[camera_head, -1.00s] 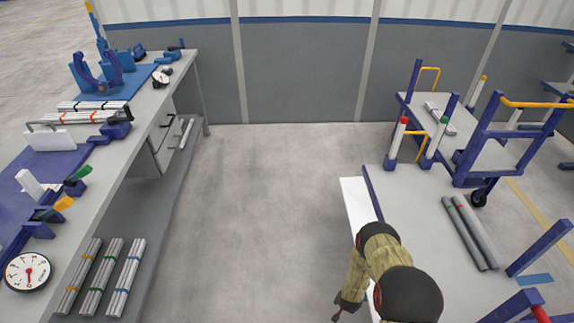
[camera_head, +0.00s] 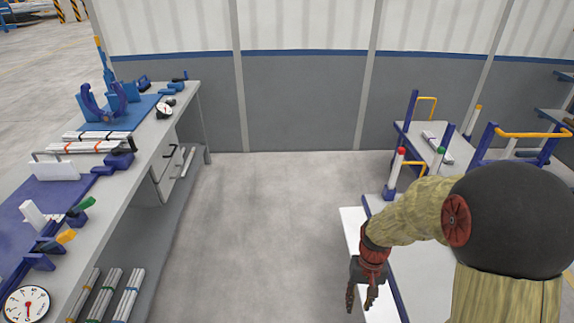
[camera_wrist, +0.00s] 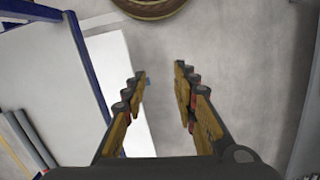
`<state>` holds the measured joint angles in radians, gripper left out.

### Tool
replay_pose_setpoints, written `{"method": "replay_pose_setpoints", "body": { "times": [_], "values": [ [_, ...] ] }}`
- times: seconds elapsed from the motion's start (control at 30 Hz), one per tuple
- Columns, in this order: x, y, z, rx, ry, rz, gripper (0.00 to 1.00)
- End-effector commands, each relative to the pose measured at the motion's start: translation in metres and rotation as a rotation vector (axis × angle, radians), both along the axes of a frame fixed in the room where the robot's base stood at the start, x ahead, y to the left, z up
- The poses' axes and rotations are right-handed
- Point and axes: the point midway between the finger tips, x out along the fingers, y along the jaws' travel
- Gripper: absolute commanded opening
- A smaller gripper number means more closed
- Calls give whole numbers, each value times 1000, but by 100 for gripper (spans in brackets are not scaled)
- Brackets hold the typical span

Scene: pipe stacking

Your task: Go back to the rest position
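My gripper (camera_head: 363,298) hangs beside the left edge of the cart (camera_head: 412,270) in the head view, pointing down. In the wrist view my gripper (camera_wrist: 161,72) has its two fingers apart with nothing between them, above the floor and the white panel (camera_wrist: 138,130) at the cart's side. Grey pipes (camera_wrist: 30,142) lie on the cart at the left of the wrist view. In the head view my arm covers the part of the cart where they lie.
A long workbench (camera_head: 150,140) with clamps, gauges and pipe bundles runs along the left. More pipe bundles (camera_head: 103,295) lie on its lower shelf. Upright posts and a yellow-handled cart frame (camera_head: 530,134) stand at the right. The floor (camera_head: 260,230) between is clear.

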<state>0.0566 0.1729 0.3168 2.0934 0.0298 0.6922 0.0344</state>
Motion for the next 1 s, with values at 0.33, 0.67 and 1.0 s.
{"method": "replay_pose_setpoints", "body": {
  "times": [0.33, 0.67, 1.0],
  "values": [
    [-77, 7, 138, -11, -95, 72, 28],
    [-120, 12, 233, -35, -357, 94, 28],
    [-132, 16, 312, -48, -609, 105, 28]
  ]
}}
